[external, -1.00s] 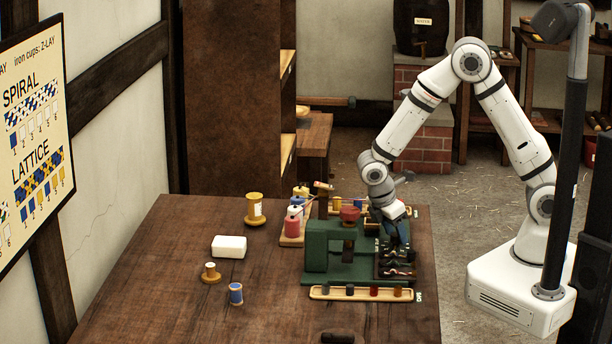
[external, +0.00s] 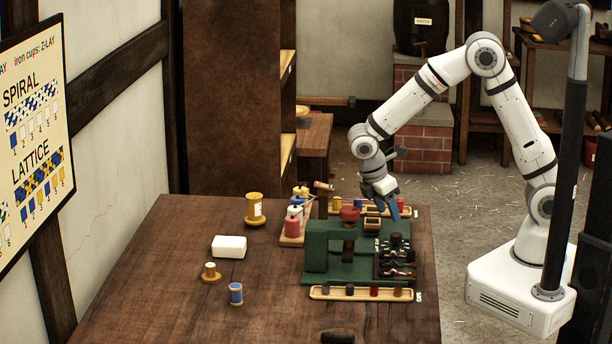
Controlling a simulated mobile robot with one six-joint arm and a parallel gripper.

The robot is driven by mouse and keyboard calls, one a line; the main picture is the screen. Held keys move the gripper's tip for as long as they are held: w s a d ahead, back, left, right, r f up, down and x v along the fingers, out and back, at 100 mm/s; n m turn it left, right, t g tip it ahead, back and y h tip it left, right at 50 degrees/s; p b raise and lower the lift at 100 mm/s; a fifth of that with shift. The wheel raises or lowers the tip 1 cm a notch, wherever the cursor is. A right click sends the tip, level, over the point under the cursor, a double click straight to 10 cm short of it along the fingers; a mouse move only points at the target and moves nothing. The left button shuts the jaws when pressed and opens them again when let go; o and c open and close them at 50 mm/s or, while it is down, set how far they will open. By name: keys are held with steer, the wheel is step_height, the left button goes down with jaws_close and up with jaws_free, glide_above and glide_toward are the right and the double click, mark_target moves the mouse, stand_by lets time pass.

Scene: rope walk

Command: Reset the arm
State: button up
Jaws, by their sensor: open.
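My arm reaches in from the right, bent at the elbow, over the right end of the wooden table (external: 180,290). My gripper (external: 392,212) points down above the back of the green machine (external: 320,252). Its grey-blue fingers are open, and I see nothing between them. A dark tray (external: 396,268) with several small parts sits at the machine's right side, below and in front of my gripper.
A wooden tray (external: 335,293) with small pegs lies in front of the machine. A spool board (external: 290,240) is at its left. A yellow spool (external: 254,209), white block (external: 229,246), small spool (external: 210,272) and blue spool (external: 236,293) stand further left. The front left tabletop is clear.

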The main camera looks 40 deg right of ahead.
stand_by(0.3)
steer(key=s+d+r+m+t+y, duration=0.1)
steer(key=s+d+r+m, duration=0.2)
steer(key=d, duration=0.4)
steer(key=s+d+r+m+t+y, duration=0.1)
steer(key=s+d+r+m+y, duration=0.1)
steer(key=s+d+r+m, duration=0.2)
steer(key=s+d+r+m+t+y, duration=0.1)
steer(key=s+d+r+m, duration=0.2)
steer(key=d+m, duration=0.6)
steer(key=d+r, duration=0.2)
steer(key=d, duration=0.1)
steer(key=shift+s+d+r+t, duration=0.15)
steer(key=shift+s+d+t, duration=0.15)
steer(key=shift+s, duration=0.1)
steer(key=shift+c, duration=0.2)
stand_by(1.0)
